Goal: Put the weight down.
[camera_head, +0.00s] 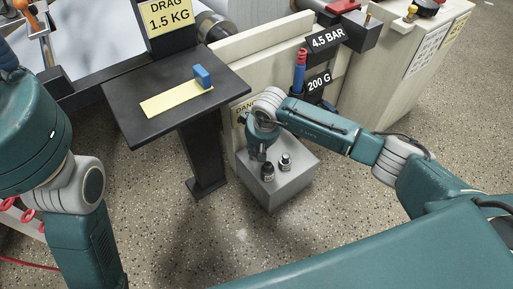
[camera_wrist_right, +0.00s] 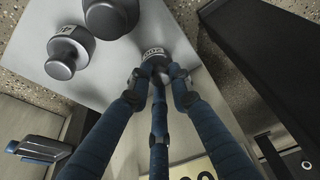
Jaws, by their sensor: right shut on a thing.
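My right gripper (camera_head: 258,153) is over the left back part of a grey block (camera_head: 290,188). In the right wrist view its blue fingers (camera_wrist_right: 158,78) are closed around a small metal weight (camera_wrist_right: 156,54) with a pale label. I cannot tell whether this weight touches the block's top. Two other weights stand upright on the block: a dark one (camera_head: 267,172) nearer the front and a silver-topped one (camera_head: 285,162) to its right. Both show at upper left in the right wrist view, one large (camera_wrist_right: 110,16) and one smaller (camera_wrist_right: 70,50). My left gripper is out of view.
A black table (camera_head: 135,88) with a yellow strip (camera_head: 172,100) and blue block (camera_head: 202,76) stands left of the grey block. Pale machine cabinets with signs "4.5 BAR" (camera_head: 327,39) and "200 G" (camera_head: 318,83) stand behind. Speckled floor is open at right.

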